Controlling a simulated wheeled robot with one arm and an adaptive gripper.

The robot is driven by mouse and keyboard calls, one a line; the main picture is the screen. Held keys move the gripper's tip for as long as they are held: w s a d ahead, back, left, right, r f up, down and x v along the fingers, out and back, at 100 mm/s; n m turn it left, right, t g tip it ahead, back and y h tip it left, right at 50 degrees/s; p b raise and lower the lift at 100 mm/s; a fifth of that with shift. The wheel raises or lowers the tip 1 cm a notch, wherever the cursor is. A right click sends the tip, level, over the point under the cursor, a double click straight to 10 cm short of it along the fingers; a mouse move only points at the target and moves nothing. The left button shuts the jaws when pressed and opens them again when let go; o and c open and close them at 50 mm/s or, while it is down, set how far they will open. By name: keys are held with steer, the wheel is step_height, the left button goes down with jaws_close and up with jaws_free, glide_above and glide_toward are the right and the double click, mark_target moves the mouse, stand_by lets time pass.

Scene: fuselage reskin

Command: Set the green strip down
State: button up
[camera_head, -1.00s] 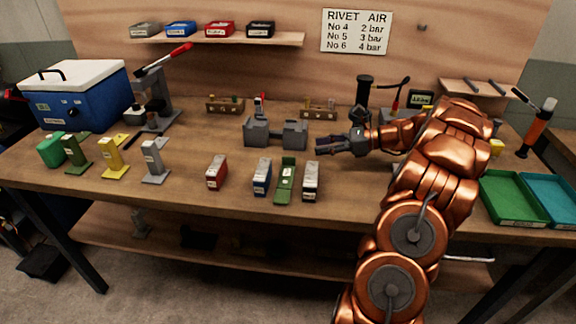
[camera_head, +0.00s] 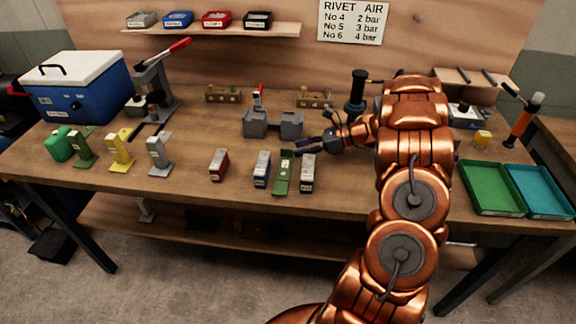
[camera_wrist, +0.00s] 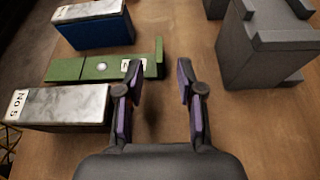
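The green strip (camera_head: 283,174) lies on the workbench between a blue block (camera_head: 262,168) and a grey-topped dark block (camera_head: 308,172). In the wrist view the strip (camera_wrist: 72,70) has a raised end with a white label by the left finger. My gripper (camera_head: 308,146) is just beyond the strip's far end. In the wrist view my gripper (camera_wrist: 158,80) is open, with bare wood between its fingers. The left fingertip is close to the strip's labelled end; I cannot tell whether they touch.
A grey vise-like fixture (camera_head: 273,124) stands behind the strip, and shows at upper right in the wrist view (camera_wrist: 262,50). A red block (camera_head: 219,164) stands farther left. Green and teal trays (camera_head: 490,212) (camera_head: 545,216) lie at right. The bench front is mostly clear.

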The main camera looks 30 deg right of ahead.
mark_target(287, 149)
steer(key=shift+p+x, duration=0.9)
steer(key=shift+x, duration=1.7)
jaws_close()
